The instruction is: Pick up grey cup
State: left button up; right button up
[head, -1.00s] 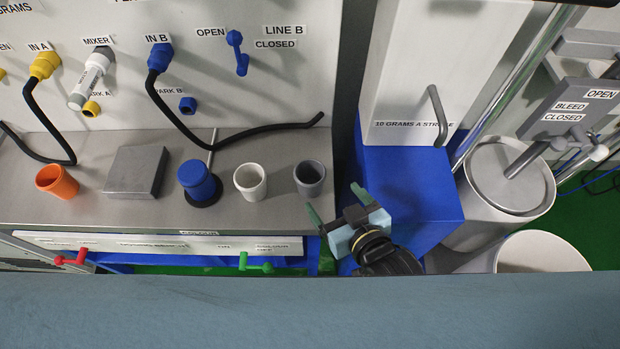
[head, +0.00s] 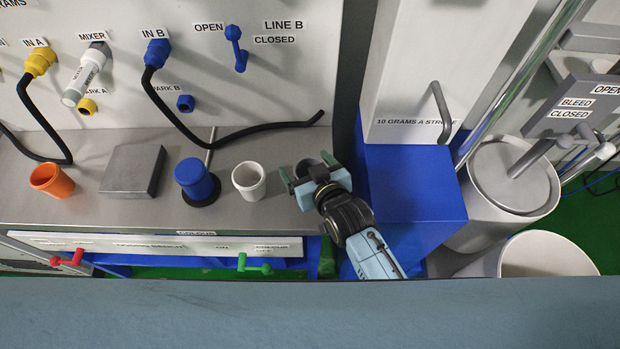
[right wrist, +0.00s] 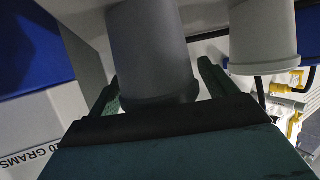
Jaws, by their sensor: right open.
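The grey cup (head: 307,166) stands on the grey bench at its right end, partly hidden behind my right gripper (head: 309,171) in the head view. The right gripper is open, with its fingers reaching toward the cup from the front. In the right wrist view the grey cup (right wrist: 150,50) is large, and it lies between the two open fingers (right wrist: 158,82). I cannot tell whether either finger touches it. My left gripper is not in view.
A white cup (head: 248,180) stands close left of the grey cup and shows in the wrist view (right wrist: 262,38). A blue block (head: 410,200) stands to the right.

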jog(key=c, duration=1)
jog(key=shift+c, duration=0.4)
jog(key=shift+r, duration=0.1)
